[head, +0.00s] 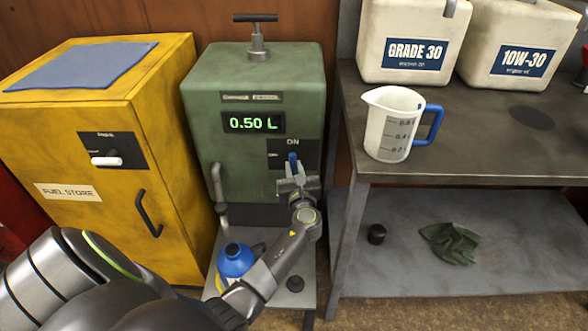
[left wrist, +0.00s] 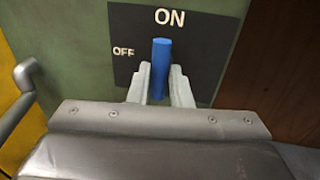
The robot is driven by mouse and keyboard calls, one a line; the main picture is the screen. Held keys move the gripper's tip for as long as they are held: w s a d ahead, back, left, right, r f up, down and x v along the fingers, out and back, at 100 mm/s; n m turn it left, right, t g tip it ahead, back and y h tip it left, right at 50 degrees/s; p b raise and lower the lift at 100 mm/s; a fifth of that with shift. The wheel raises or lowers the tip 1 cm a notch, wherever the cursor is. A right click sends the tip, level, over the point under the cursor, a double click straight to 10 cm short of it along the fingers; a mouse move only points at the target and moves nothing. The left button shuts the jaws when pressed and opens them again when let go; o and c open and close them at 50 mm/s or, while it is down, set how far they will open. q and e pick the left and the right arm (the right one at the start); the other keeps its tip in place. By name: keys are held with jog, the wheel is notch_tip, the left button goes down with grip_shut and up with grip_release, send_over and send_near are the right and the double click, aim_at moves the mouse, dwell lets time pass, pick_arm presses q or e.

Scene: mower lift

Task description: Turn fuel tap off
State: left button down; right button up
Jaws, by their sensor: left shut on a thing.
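The fuel tap is a blue lever (head: 292,162) on a black plate on the front of the green dispenser (head: 240,160). In the left wrist view the blue lever (left wrist: 160,62) stands upright, pointing at the ON label, with OFF to its left. My left gripper (head: 293,180) is shut on the blue lever, with one finger on each side of it. The left wrist view shows the gripper's fingertips (left wrist: 159,88) around its lower part. The lever's base is hidden by the gripper. My right gripper is not in view.
The dispenser display reads 0.50 L. A blue bottle (head: 236,262) stands below the spout (head: 218,185). A yellow fuel store cabinet (head: 60,160) is on the left. A measuring jug (head: 392,125) and two oil containers stand on the right bench (head: 460,145).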

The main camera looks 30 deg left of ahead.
pick_arm(q)
jog(key=shift+n, duration=0.4)
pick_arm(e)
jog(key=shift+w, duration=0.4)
pick_arm(q)
jog(key=shift+r+n+h+p, duration=0.15)
jog(key=shift+n+h+p, duration=0.25)
jog(key=shift+n, duration=0.6)
jog(key=shift+n+g+p, duration=0.3)
jog(key=shift+n+p, duration=0.1)
jog(key=shift+n, duration=0.8)
jog(key=shift+n+h, duration=0.4)
jog(key=shift+n, duration=0.8)
jog(key=shift+s+a+n+h+p, duration=0.1)
jog(key=shift+n+h+p, duration=0.25)
jog(key=shift+n, duration=0.85)
jog(key=n+h, duration=0.1)
jog(key=n, duration=0.2)
jog(key=shift+n, duration=0.3)
jog(key=shift+a+n+t+h, duration=0.1)
jog(key=shift+n+t+h, duration=0.25)
jog(key=shift+n, duration=0.35)
jog(key=shift+r+n, duration=0.1)
jog(key=shift+n, duration=0.2)
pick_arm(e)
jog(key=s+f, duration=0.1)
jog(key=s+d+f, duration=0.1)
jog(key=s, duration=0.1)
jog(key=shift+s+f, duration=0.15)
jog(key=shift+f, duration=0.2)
